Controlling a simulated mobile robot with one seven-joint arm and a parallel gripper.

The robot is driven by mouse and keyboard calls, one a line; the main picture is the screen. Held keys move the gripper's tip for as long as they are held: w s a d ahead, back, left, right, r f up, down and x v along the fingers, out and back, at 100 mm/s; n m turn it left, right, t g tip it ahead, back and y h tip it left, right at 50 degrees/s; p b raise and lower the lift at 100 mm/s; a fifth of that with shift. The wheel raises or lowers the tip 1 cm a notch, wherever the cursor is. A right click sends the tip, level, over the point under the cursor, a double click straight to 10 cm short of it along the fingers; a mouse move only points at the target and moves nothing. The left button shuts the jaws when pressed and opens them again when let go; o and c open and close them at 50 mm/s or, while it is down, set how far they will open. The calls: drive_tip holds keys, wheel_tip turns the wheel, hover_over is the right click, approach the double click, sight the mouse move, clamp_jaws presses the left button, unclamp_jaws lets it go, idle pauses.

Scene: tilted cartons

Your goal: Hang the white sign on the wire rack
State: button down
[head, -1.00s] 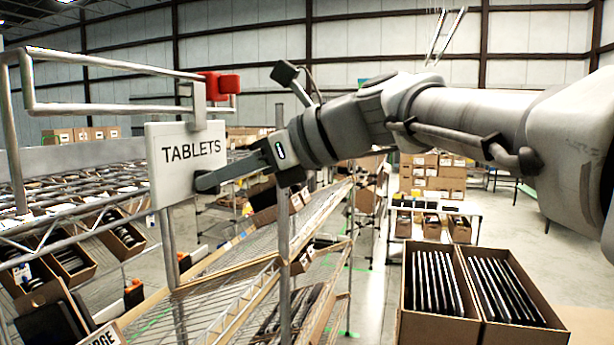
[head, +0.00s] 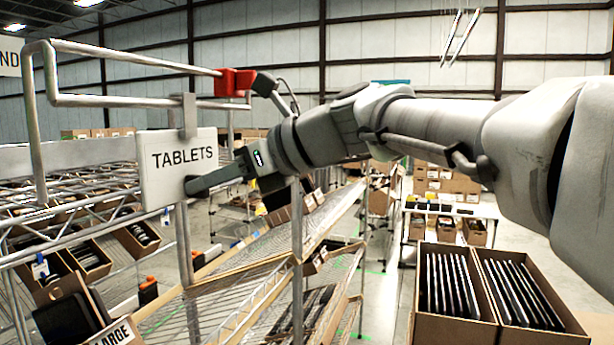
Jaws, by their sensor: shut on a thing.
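The white sign (head: 165,180) reads "TABLETS" and hangs roughly upright, with a grey hook (head: 189,115) on its top edge. My gripper (head: 198,184) is shut on the sign's lower right part, one finger across its front face. The wire rack (head: 297,235) has a bent wire frame at its top. The frame's lower bar (head: 120,101) runs level with the hook's upper end. The hook overlaps this bar in the view; I cannot tell whether it is seated over it. A red piece (head: 235,82) sits at the frame's right end.
Wire shelves with tilted cartons (head: 85,258) stand at the left. A sloping wire shelf (head: 235,290) lies below the sign. Two open cartons of dark flat items (head: 450,285) stand at the lower right. Clear floor shows in the middle distance.

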drive_tip(key=c, duration=0.8)
unclamp_jaws()
drive_tip(key=shift+o, duration=0.2)
drive_tip(key=shift+d, duration=0.1)
drive_tip(key=v, duration=1.6)
drive_tip(key=s+d+f+n+h, duration=0.3)
drive_tip(key=f+n, duration=0.4)
drive_tip(key=f, duration=0.4)
drive_tip(key=s+d+f+n+t+h+b, duration=0.1)
drive_tip(key=s+d+f+n+h, duration=0.3)
drive_tip(key=d+f+n, duration=0.3)
drive_tip(key=s+d+f+n+h, duration=0.4)
drive_tip(key=d+f+n+h, duration=0.2)
drive_tip(key=f, duration=1.1)
drive_tip(key=shift+s+d+n+t+b, duration=0.3)
drive_tip(key=shift+d+n+t, duration=0.1)
drive_tip(key=shift+n, duration=0.2)
drive_tip(key=shift+w, duration=0.1)
